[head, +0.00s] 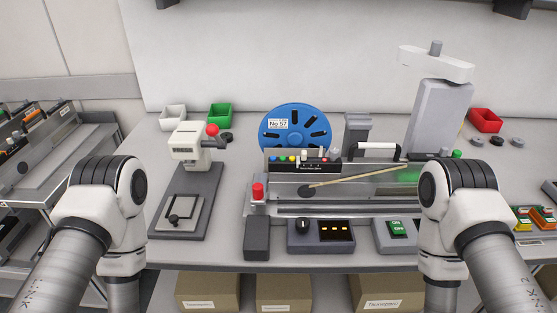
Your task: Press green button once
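A small grey box with a green switch (400,229) marked ON and OFF stands at the table's front edge, right of centre, close to my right arm. A small green cap (457,154) shows at the machine's right end, just above my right arm; I cannot tell whether it is a button. A row of small coloured buttons (290,159) sits on the dark panel below the blue reel; green is hard to make out among them. Both my arms rise at the left and right of the head view, but neither gripper shows.
A red knob (258,190) stands on the machine's left end. A control box with a display (321,234) sits front centre. A hand press (188,180) stands left, a blue reel (276,139) behind. Cardboard boxes (286,295) sit below the table.

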